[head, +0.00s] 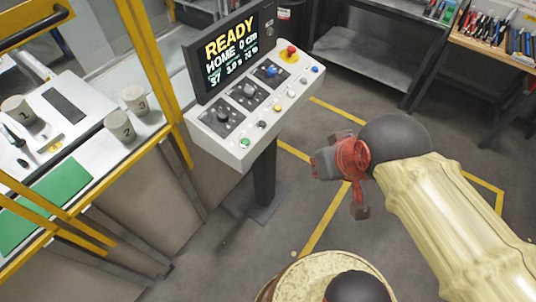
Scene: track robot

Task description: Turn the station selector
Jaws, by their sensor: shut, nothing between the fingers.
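The control console (240,150) stands on a dark post, with a sloped white panel. Three dark square plates carry a grey knob (222,115), another grey knob (249,90) and a blue-topped knob (271,71). The labels are too small to read, so I cannot tell which is the station selector. A screen (232,48) behind them reads READY and HOME 0 cm. My red and grey gripper (322,166) is shut and empty, in the air to the right of the console and apart from it.
A red mushroom button (291,50) on yellow and several small buttons share the panel. Left, a yellow frame (150,75) encloses a bench with numbered grey cups (119,125) and a green mat (45,205). Tool benches stand at the back right. Yellow-lined floor (325,235) is open.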

